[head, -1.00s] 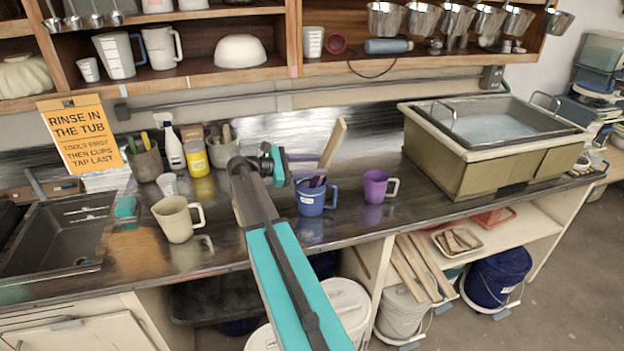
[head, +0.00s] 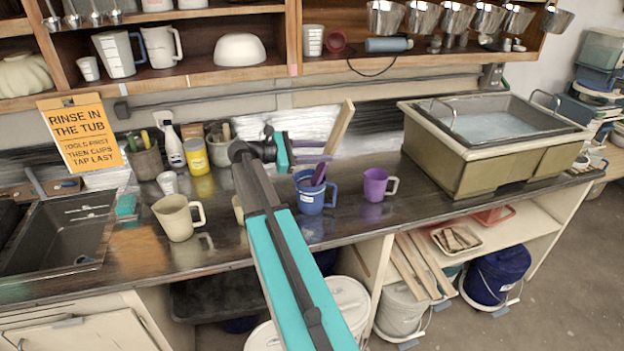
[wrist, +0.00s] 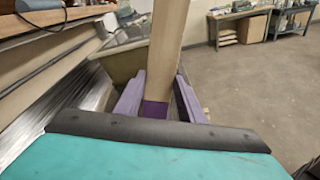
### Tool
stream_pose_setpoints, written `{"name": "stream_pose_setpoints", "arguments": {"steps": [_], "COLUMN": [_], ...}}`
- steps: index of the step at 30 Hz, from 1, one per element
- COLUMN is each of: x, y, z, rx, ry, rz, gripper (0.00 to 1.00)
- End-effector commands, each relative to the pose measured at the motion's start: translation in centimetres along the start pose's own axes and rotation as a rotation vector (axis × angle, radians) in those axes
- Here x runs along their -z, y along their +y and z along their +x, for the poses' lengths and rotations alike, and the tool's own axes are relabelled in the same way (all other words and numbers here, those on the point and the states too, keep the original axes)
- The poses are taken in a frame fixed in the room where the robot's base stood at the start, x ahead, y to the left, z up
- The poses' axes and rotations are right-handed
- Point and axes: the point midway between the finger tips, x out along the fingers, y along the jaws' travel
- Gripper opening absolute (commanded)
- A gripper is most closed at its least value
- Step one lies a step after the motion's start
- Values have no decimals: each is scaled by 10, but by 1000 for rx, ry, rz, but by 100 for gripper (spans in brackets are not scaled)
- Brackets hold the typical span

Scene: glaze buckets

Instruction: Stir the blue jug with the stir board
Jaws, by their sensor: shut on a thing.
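The blue jug (head: 311,198) stands upright on the counter, with a white label on its front and its handle to the right. My gripper (head: 316,152) is above it, its purple fingers shut on the stir board (head: 340,128), a pale wooden slat tilted up to the right. In the wrist view, the stir board (wrist: 165,55) rises between the two purple fingers (wrist: 158,98), with a purple patch low on it. A purple piece shows at the jug's mouth; I cannot tell whether it is the board's lower end or how deep it sits.
A purple mug (head: 375,186) stands just right of the jug. A cream jug (head: 177,219) and a yellow-labelled jar (head: 195,158) stand left. A large tub (head: 450,150) is at the right, a sink (head: 55,240) at the left. Shelves (head: 420,65) hang above the counter.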

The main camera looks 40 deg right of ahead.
Motion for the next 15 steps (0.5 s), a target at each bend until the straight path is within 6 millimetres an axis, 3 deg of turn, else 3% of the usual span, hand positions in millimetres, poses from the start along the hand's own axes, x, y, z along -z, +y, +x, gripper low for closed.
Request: {"name": "stream_pose_setpoints", "arguments": {"steps": [15], "x": [-35], "y": [0], "z": [0], "rx": [0], "ry": [-1], "rz": [1], "gripper": [10]}}
